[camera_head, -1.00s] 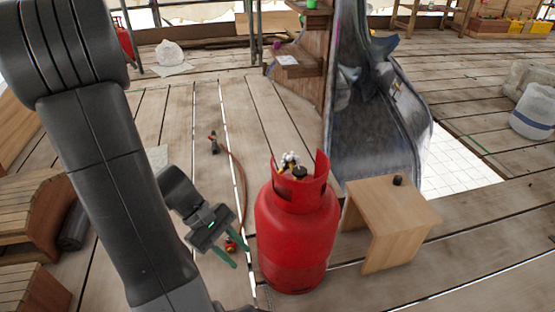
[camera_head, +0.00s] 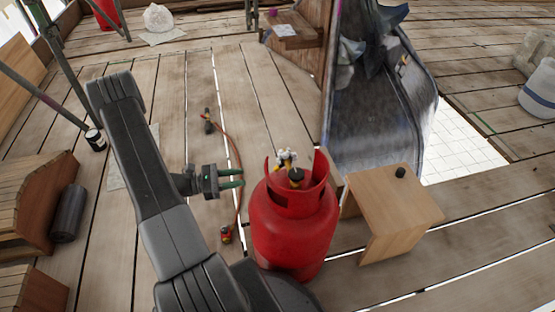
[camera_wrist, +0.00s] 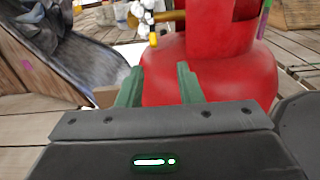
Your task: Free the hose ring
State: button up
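The red gas cylinder (camera_head: 290,235) stands upright on the planks. Its valve (camera_head: 287,158), with white and brass parts, shows inside the collar, beside a dark round piece (camera_head: 296,177). An orange-brown hose (camera_head: 239,165) lies on the floor left of the cylinder, between a torch-like handle (camera_head: 208,122) and a red-and-brass fitting (camera_head: 226,235). I cannot make out a separate hose ring. My gripper (camera_head: 243,177) is open and empty, its green fingers pointing at the cylinder's upper left side. In the wrist view, the fingers are apart before the red cylinder (camera_wrist: 215,75) and brass fitting (camera_wrist: 165,17).
A small wooden stand (camera_head: 395,205) with a black knob (camera_head: 400,172) is right of the cylinder. A dark chute (camera_head: 375,130) rises behind it, beside a floor opening (camera_head: 460,150). Wooden steps (camera_head: 30,195) and a dark roll (camera_head: 68,213) are at left.

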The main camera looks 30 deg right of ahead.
aim_at(277, 171)
jog(key=b+x, duration=0.1)
jog(key=x, duration=0.3)
jog(key=b+x, duration=0.1)
jog(key=x, duration=0.4)
jog(key=w+x, duration=0.1)
jog(key=x, duration=0.3)
jog(key=shift+d+f+b, duration=0.15)
jog(key=shift+d+b, duration=0.25)
jog(key=shift+d, duration=0.15)
jog(key=shift+c, duration=0.4)
grip_shut()
